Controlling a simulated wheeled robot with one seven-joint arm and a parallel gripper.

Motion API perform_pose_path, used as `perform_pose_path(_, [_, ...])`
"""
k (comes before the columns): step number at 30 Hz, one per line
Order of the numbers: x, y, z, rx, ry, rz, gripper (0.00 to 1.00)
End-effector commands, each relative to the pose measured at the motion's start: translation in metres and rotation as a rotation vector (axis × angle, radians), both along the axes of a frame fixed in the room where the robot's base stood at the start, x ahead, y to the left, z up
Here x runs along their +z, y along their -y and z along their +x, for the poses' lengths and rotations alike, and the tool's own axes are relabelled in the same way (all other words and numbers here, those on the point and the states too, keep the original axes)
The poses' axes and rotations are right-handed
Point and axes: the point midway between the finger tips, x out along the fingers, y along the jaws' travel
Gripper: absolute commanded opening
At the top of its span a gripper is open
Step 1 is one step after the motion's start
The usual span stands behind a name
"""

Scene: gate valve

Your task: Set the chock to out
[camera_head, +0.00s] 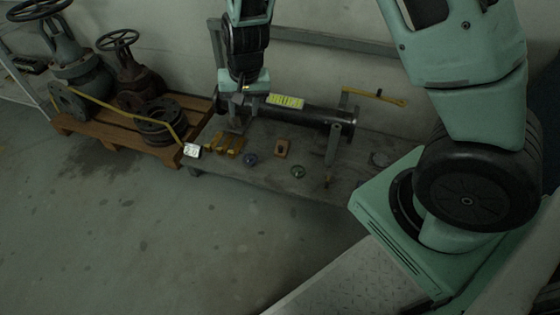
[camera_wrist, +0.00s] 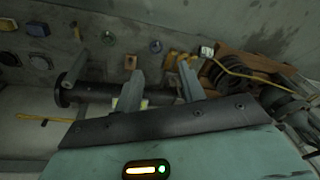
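Yellow blocks (camera_head: 228,143), which look like the chock, lie on the grey bench at the left end of the dark pipe (camera_head: 312,115). The pipe carries a yellow label. My gripper (camera_head: 236,122) points down over that end of the pipe, just above and behind the yellow blocks. In the wrist view my gripper (camera_wrist: 161,72) has its two grey fingers spread apart with a gap between them. The yellow block (camera_wrist: 187,58) shows only in part, close to the right fingertip. I cannot tell whether they touch.
On the bench (camera_head: 270,182) are a wooden block (camera_head: 282,148), a blue knob (camera_head: 250,159), a green knob (camera_head: 298,171) and a white tag (camera_head: 192,150). A pallet (camera_head: 105,135) with valves and flanges stands left. Floor in front is clear.

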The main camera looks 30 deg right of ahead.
Motion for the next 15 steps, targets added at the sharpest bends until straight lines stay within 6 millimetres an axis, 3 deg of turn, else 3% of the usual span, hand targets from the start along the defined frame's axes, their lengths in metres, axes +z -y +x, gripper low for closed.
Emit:
perform_pose_path(1, [-0.049, 0.017, 0.011, -0.048, 0.009, -0.023, 0.40])
perform_pose_path(6, [-0.131, 0.071, 0.042, -0.196, 0.059, -0.099, 0.40])
perform_pose_path(10, [-0.176, 0.107, 0.057, -0.278, 0.096, -0.152, 0.40])
perform_pose_path(15, [-0.206, 0.136, 0.068, -0.337, 0.127, -0.199, 0.40])
